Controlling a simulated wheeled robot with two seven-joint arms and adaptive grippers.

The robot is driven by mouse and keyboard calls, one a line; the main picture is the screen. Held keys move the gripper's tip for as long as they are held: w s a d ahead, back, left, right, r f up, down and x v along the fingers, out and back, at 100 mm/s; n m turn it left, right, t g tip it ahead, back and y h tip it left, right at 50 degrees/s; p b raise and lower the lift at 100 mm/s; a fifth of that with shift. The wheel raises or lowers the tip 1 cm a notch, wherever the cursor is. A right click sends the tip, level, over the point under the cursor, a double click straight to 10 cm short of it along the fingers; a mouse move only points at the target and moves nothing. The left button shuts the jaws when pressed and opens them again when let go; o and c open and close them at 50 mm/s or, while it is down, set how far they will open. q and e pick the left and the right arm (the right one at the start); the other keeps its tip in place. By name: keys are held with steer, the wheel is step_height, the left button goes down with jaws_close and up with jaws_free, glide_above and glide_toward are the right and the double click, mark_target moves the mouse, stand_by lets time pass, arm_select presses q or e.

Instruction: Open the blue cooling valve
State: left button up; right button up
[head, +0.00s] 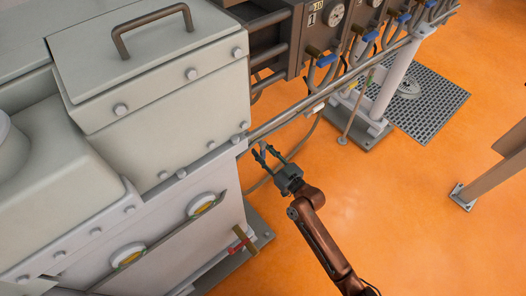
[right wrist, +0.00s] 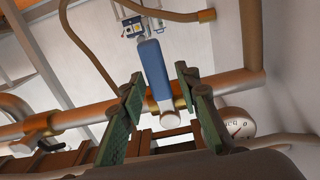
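Several blue valve handles line the pipework at the top of the head view, the nearest being a blue handle (head: 326,60). In the right wrist view one blue handle (right wrist: 153,68) with a pale round end (right wrist: 169,118) shows between the two fingers. I cannot tell which of the head view's handles it is. My right gripper (head: 264,155) is open and empty beside the grey machine, below the row of handles. Its green fingers (right wrist: 158,80) stand apart on either side of the blue handle in the wrist view, with no visible contact. My left gripper is not in view.
A grey machine housing (head: 160,75) fills the left. A red-handled valve (head: 241,240) sits low on its side. A long pipe (head: 285,116) runs near my right gripper. A gauge (right wrist: 237,124) is at right in the wrist view. Orange floor (head: 400,200) is open at right.

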jaws_close()
steer(key=shift+d, duration=0.15)
stand_by(0.5)
steer(key=shift+w+n, duration=0.1)
steer(key=shift+n, duration=0.3)
steer(key=shift+w+d+r+n+p, duration=0.1)
steer(key=shift+w+d+n+p, duration=0.2)
steer(key=shift+n, duration=0.6)
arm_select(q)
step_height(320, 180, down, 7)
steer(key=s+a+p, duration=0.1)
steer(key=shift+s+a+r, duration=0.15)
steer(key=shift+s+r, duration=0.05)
arm_select(e)
steer(key=shift+w+d+r+n, duration=0.2)
steer(key=shift+d+n, duration=0.15)
steer(key=shift+n, duration=0.75)
steer(key=shift+w+d+r+n, duration=0.15)
steer(key=shift+d+n, duration=0.15)
steer(key=shift+n, duration=0.8)
